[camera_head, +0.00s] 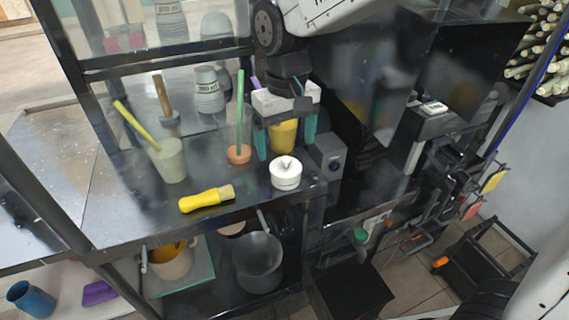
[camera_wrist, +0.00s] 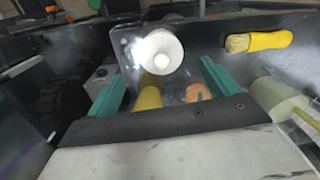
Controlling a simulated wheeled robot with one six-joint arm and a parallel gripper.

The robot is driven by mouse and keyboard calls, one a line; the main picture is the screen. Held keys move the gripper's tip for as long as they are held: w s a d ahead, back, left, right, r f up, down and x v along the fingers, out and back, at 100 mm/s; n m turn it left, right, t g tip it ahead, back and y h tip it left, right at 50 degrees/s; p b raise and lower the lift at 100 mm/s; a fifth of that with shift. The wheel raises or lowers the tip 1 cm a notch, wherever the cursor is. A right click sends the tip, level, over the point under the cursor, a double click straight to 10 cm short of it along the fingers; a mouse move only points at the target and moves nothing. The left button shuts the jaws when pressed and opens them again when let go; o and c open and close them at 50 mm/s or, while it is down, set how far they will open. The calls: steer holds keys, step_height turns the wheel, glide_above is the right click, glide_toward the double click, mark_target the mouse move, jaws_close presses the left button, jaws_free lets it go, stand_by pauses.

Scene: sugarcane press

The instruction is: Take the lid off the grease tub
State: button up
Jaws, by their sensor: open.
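The grease tub is most likely the small white round tub (camera_head: 285,178) near the front right of the metal counter. Its white lid (camera_head: 286,165), with a raised knob, sits on top. The wrist view shows the lid (camera_wrist: 160,53) from above, just beyond the fingertips. My gripper (camera_head: 286,150) is open, with two teal fingers pointing down, behind the tub in the head view and apart from it. It holds nothing that I can see. A yellow cup (camera_head: 283,134) shows between the fingers; it also shows in the wrist view (camera_wrist: 149,98), and I cannot tell its depth.
A grey box (camera_head: 328,156) stands close on the right. The counter's front edge is near the tub.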

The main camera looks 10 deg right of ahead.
mark_target(286, 158)
step_height(286, 158, down, 5)
steer(key=shift+s+r, duration=0.1)
steer(key=shift+r, duration=0.1)
steer(key=shift+c, duration=0.4)
steer(key=c, duration=1)
